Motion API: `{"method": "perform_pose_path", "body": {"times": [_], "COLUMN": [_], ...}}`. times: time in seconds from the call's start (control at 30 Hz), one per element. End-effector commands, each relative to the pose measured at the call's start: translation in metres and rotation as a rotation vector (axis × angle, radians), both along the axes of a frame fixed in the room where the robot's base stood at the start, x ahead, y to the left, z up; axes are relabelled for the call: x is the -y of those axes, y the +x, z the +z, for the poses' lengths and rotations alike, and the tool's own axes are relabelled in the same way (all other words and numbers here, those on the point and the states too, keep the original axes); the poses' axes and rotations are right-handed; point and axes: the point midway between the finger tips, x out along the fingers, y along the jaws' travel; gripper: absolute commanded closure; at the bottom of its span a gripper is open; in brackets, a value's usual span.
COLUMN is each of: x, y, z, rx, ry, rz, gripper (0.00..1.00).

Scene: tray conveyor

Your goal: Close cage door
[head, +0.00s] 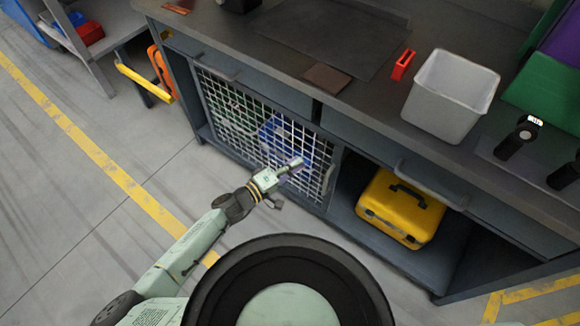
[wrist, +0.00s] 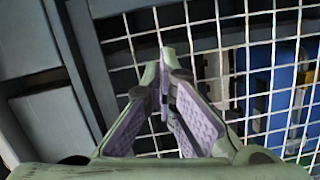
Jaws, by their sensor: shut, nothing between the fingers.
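The cage door (head: 236,122) is a white wire mesh panel in a dark frame, set in the lower left part of the workbench. It appears to stand in its opening; whether it is fully flush I cannot tell. A handle (head: 328,180) shows at its right edge. My gripper (head: 299,162) is shut and empty, in front of the mesh near its lower right part. In the wrist view the fingertips (wrist: 165,52) point at the mesh (wrist: 215,35), and I cannot tell whether they touch it.
Behind the mesh is a blue object (head: 272,132). A yellow case (head: 400,208) sits in the open bay to the right. A grey bin (head: 450,90) and a red item (head: 403,65) are on the worktop (head: 375,95). The floor (head: 90,190) at left is clear.

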Motion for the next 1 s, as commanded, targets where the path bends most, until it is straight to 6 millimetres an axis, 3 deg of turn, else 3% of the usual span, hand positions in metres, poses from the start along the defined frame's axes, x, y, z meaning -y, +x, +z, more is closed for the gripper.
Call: {"method": "perform_pose_path", "body": {"times": [0.23,0.4,1.0], "x": [0.043,0.06,0.071], "y": [0.033,0.015,0.007], "z": [-0.001,-0.005,-0.01], "rx": [0.001,-0.001,0.0], "ry": [-0.001,-0.003,0.002], "rz": [0.0,0.002,0.001], "gripper": [1.0,1.0,1.0]}}
